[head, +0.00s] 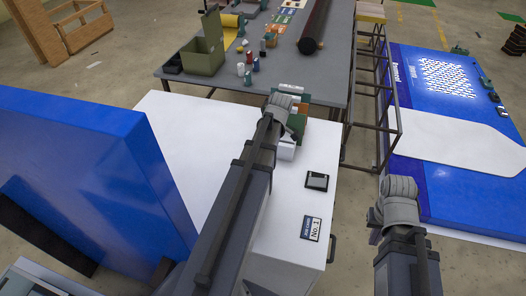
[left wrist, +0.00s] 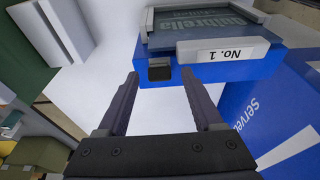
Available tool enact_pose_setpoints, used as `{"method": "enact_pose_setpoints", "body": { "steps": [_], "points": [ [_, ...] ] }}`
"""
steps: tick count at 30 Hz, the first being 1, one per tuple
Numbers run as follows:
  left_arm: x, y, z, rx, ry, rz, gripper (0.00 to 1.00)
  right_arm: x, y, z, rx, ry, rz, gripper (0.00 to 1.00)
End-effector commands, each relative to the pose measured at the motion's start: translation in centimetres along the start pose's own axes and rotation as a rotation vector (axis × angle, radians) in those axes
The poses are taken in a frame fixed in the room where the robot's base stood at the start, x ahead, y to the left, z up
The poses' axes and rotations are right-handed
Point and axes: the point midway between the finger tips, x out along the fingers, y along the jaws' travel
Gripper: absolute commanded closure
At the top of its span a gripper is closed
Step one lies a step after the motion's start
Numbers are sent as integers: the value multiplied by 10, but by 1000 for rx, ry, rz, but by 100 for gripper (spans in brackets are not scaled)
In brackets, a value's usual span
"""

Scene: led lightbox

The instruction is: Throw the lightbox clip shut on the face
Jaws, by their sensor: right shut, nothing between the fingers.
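In the left wrist view a blue box (left wrist: 215,72) with a grey lettered face (left wrist: 200,25) and a white "No. 1" strip (left wrist: 222,52) fills the upper middle. A small dark block (left wrist: 160,69), perhaps the clip, sits at its near left corner. My left gripper (left wrist: 157,88) is open. In the head view my left arm hides much of that spot. My right gripper (head: 398,190) is shut and empty, off the white worktop's right side.
A large blue panel (head: 80,150) stands at the left. A grey table (head: 335,75) with an olive box (head: 203,55) and a dark roll (head: 314,25) stands behind.

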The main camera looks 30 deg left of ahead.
Motion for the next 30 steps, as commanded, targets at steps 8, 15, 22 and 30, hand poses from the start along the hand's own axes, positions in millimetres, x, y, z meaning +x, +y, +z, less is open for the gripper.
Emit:
{"method": "enact_pose_setpoints", "body": {
  "steps": [8,15,22,30],
  "points": [
    [-2,0,0,0,0,1,32,-2,0,0,0,0,0,100],
    [-19,0,-1,0,0,1,32,-18,2,1,3,0,-1,100],
    [-49,0,-2,0,0,0,32,-48,4,3,5,-1,-1,100],
    [-77,0,-1,1,0,0,32,-75,7,5,2,-2,-1,100]
  ]
}}
